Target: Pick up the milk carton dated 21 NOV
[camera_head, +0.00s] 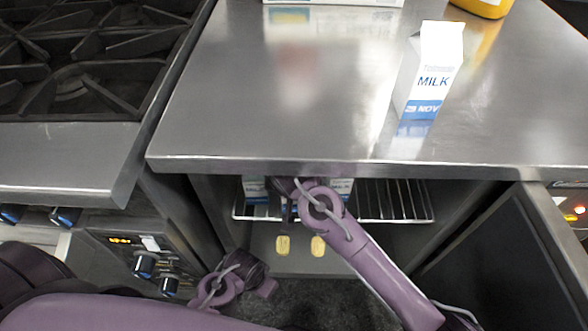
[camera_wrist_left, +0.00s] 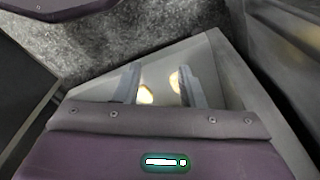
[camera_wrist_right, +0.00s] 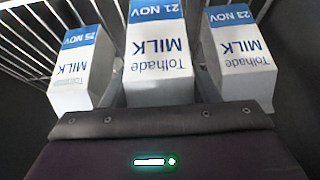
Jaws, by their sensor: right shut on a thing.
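Three milk cartons stand side by side on the wire shelf in the right wrist view, their labels upside down. The middle carton (camera_wrist_right: 157,55) reads 21 NOV. In the head view my right gripper (camera_head: 287,200) reaches under the counter, and the cartons are mostly hidden. Another milk carton (camera_head: 428,72), dated 28 or 23 NOV, stands on the counter. My left gripper (camera_wrist_left: 158,85) is open and empty, low down.
The steel counter (camera_head: 240,110) overhangs the open cabinet with the wire shelf (camera_head: 395,203). A stove (camera_head: 85,90) is at left. An open door (camera_head: 490,260) is at right. A yellow container (camera_head: 483,8) stands at the counter's back. Two pale oval items (camera_head: 283,245) lie below the shelf.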

